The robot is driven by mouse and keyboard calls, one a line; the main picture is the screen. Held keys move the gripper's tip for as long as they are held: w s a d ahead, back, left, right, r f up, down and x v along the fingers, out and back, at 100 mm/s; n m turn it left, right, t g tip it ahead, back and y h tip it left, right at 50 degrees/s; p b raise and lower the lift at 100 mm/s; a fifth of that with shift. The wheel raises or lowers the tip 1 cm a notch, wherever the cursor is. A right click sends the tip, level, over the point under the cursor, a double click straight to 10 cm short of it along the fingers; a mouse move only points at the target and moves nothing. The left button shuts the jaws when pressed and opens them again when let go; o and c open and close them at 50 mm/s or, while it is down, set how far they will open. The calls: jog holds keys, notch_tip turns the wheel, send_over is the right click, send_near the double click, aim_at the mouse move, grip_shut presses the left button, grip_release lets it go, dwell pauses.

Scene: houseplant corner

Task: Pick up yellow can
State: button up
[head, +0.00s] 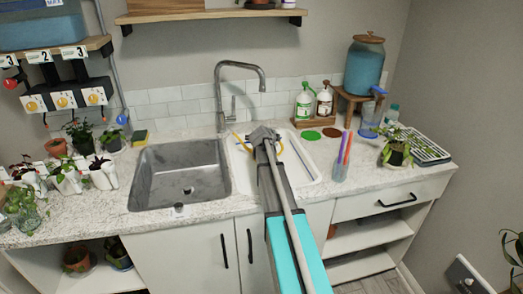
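My arm reaches forward over the counter, and my gripper (262,134) is above the white basin (301,176), right of the faucet. Thin yellow parts (238,139) show to the left of my gripper, and another yellow bit shows at its right. They may be the spout and handle of the yellow can; its body is hidden behind my gripper and arm, if it is there. No other yellow can is clear in view. I see my gripper from behind, so its fingertips and any contact are hidden.
A steel sink (180,175) and a tall faucet (222,93) are left of my gripper. Two bottles (305,101) stand behind right on a wooden tray. A cup with colored sticks (341,160) and a blue dispenser (364,66) are to the right. Potted plants (67,180) crowd the left counter.

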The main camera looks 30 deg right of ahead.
grip_shut()
jog(key=shift+r, duration=0.15)
dwell(0.4)
notch_tip(320, 180, up, 3)
jog(key=p, duration=0.3)
jog(key=shift+r+p, duration=0.15)
jog(key=shift+p, duration=0.15)
jog(key=s+a+r+p, duration=0.6)
jog(key=s+r+p, duration=0.3)
jog(key=s, duration=0.3)
jog(key=shift+s+r, duration=0.2)
jog(key=shift+s, duration=0.1)
